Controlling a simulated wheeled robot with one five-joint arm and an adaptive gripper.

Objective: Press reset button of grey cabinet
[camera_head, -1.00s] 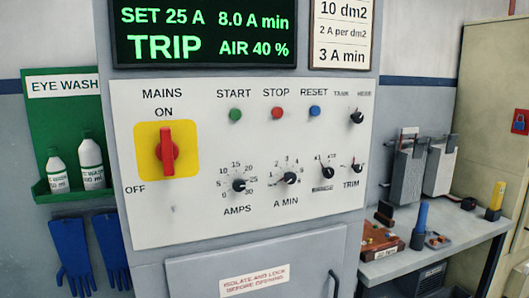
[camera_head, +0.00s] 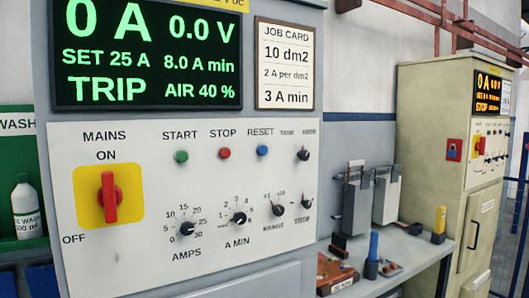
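The grey cabinet (camera_head: 297,75) stands close in front of me, left of centre. Its white panel (camera_head: 110,262) carries the blue reset button (camera_head: 262,150), under the label RESET. The red stop button (camera_head: 224,153) and green start button (camera_head: 181,156) are to its left. The red mains switch (camera_head: 108,197) on its yellow plate is upright, in line with ON. The display (camera_head: 150,50) above reads 0 A, 0.0 V, SET 25 A, 8.0 A min, TRIP and AIR 40 %. My gripper is not in view.
A bench (camera_head: 415,255) to the right holds grey units (camera_head: 386,200), a blue cylinder (camera_head: 373,248) and a yellow one (camera_head: 439,222). Beyond it stands a beige cabinet (camera_head: 420,110) with its own display reading STOP. A green eye wash shelf (camera_head: 32,245) is at left.

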